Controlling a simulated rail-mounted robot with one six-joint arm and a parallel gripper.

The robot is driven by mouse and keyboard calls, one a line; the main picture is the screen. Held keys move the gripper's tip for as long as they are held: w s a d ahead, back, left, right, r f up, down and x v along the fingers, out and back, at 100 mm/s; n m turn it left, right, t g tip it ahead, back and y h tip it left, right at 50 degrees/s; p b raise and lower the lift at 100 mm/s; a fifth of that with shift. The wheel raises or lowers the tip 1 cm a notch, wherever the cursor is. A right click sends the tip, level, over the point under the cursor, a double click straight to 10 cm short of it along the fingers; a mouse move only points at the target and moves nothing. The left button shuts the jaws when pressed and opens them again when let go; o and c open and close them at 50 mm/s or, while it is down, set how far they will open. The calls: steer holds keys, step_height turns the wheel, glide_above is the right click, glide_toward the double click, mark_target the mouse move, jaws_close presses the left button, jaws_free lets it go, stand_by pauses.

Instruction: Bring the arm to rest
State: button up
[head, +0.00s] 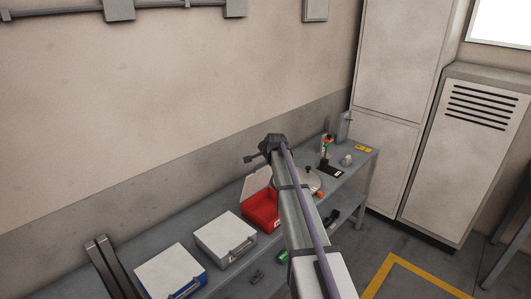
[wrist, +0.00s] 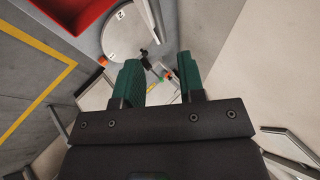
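My gripper (wrist: 158,80) shows in the wrist view as two green fingers on a dark body. The fingers stand apart with nothing held between them, so it is open. Beyond the fingertips lie a round grey plate (wrist: 126,38) and small items on the bench, all apart from the fingers as far as I can tell. In the head view my arm stretches away over the grey bench (head: 208,212). The fingers cannot be made out there; the far end of my arm hides them or they are too small to tell.
A red box (head: 262,210) with its lid raised stands left of my arm. A white-topped case (head: 225,237) and a blue-edged case (head: 170,271) are nearer. A dark stand (head: 327,169) and a round plate (head: 312,181) are to the right. Tall cabinets (head: 397,90) stand beyond the bench.

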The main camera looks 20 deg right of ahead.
steer(key=shift+s, duration=0.1)
steer(key=shift+r, duration=0.1)
steer(key=s+a+f+n+g+b, duration=0.3)
steer(key=s+a, duration=0.5)
steer(key=s, duration=0.6)
steer(key=s+a+f+n+g+y+b, duration=0.1)
steer(key=s+a+f+n+b, duration=0.4)
steer(key=s, duration=0.9)
steer(key=s+a+f+n+g+b, duration=0.4)
steer(key=s+a+f+n, duration=0.3)
steer(key=s, duration=0.8)
steer(key=shift+a+f+g+y+b, duration=0.3)
steer(key=shift+a+f+b, duration=0.3)
steer(key=shift+a+f, duration=1.1)
steer(key=shift+a+r, duration=0.3)
steer(key=shift+a, duration=0.05)
